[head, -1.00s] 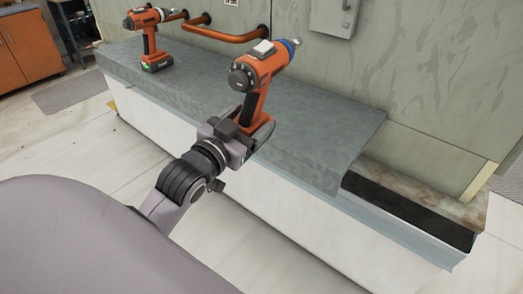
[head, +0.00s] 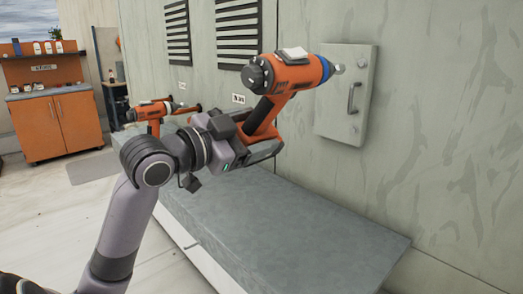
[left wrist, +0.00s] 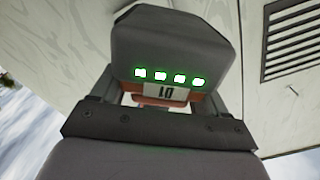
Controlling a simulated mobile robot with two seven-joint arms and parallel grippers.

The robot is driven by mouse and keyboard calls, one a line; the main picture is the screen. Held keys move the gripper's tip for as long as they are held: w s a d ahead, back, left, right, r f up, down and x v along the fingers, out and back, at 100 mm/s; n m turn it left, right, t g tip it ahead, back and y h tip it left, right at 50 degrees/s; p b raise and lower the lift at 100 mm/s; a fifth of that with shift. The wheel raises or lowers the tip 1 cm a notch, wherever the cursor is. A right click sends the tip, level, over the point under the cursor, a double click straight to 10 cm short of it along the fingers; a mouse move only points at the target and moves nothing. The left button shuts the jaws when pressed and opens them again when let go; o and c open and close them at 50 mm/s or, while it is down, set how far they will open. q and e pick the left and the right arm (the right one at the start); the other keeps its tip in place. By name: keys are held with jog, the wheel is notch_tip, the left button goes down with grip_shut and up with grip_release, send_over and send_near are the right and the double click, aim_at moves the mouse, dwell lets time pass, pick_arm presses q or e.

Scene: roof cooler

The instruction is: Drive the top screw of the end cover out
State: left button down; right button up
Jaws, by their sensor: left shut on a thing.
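My left gripper (head: 258,150) is shut on the handle of an orange and black drill (head: 290,72). The drill is raised above the bench, its blue collar and bit pointing right toward the wall. In the left wrist view the drill's dark battery base (left wrist: 175,50) shows several green lights and a label that reads D1 upside down. A grey panel (head: 338,118) with a handle is on the wall, perhaps the end cover. Round screw heads show near its right edge, top and bottom. The bit tip overlaps its upper part in the picture; whether they touch cannot be told. My right gripper is out of view.
A second orange drill (head: 152,112) stands at the far end of the grey bench (head: 300,235). The near bench top is clear. Black louvred vents (head: 237,32) are on the wall. An orange cabinet (head: 57,125) stands far left.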

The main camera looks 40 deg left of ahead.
pick_arm(q)
jog(key=shift+w+r, duration=0.2)
jog(key=shift+r, duration=0.3)
jog(key=shift+w, duration=0.65)
jog(key=shift+w+d+p, duration=0.1)
jog(key=shift+w+p, duration=0.3)
jog(key=shift+w, duration=0.45)
jog(key=shift+w+d, duration=0.1)
jog(key=shift+w, duration=1.05)
jog(key=shift+d+r+p, duration=0.1)
jog(key=shift+r+p, duration=0.05)
jog(key=shift+p, duration=0.35)
